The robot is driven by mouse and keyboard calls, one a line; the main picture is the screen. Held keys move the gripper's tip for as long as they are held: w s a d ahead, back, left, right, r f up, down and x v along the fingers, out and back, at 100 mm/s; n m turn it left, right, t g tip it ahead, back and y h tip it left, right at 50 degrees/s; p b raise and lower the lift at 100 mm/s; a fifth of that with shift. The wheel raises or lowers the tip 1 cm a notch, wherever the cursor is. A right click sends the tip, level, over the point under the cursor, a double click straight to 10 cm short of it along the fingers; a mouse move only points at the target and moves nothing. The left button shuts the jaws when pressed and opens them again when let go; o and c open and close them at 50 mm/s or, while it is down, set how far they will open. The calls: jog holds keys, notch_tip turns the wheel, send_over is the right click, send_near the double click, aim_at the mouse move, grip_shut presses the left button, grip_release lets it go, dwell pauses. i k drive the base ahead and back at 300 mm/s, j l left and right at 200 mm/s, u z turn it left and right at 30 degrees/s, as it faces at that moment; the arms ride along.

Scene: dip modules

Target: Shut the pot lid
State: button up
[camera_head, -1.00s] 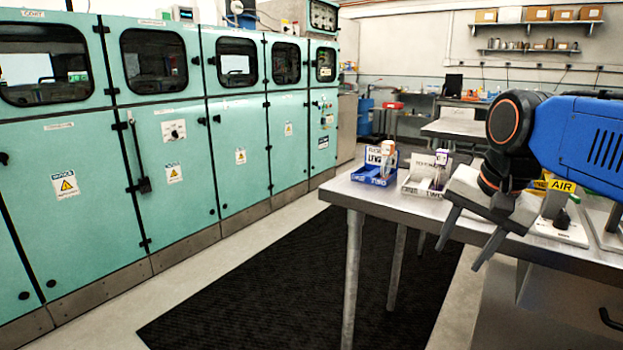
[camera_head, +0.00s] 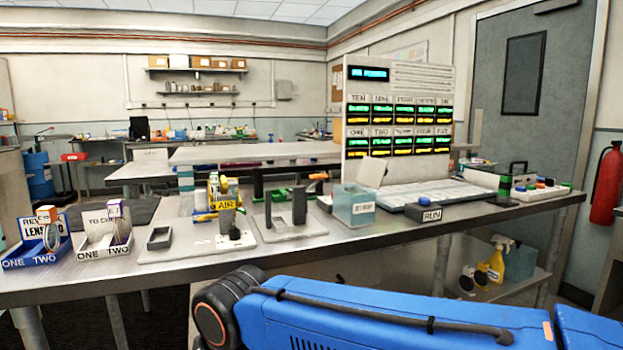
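A small translucent teal pot (camera_head: 353,208) with a white label stands near the front edge of the metal bench. Its pale lid (camera_head: 371,172) is raised and tilted up at the back of the pot, so the pot is open. My blue arm crosses the bottom of the view, in front of and below the bench edge. My gripper is not in view, so I cannot tell its state.
Left of the pot, fixtures stand on grey plates (camera_head: 275,232), with an AIR sign (camera_head: 227,205). Blue (camera_head: 45,258) and white (camera_head: 100,245) bins are farther left. A RUN button box (camera_head: 430,213) and a lit panel (camera_head: 395,110) stand right of the pot.

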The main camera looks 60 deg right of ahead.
aim_at(372, 173)
jog(key=k+l, duration=0.2)
jog(key=l, duration=0.15)
jog(key=k+l, duration=0.45)
jog(key=l, duration=0.3)
jog(key=k+l+z, duration=0.1)
jog(key=k+l, duration=0.35)
jog(key=l, duration=0.25)
jog(key=k+l, duration=0.2)
jog(key=l, duration=0.2)
jog(key=k+l, duration=0.2)
jog(key=l, duration=0.15)
jog(key=k+l+z, duration=0.1)
jog(key=l, duration=0.3)
jog(key=k, duration=0.65)
jog(key=i, duration=0.5)
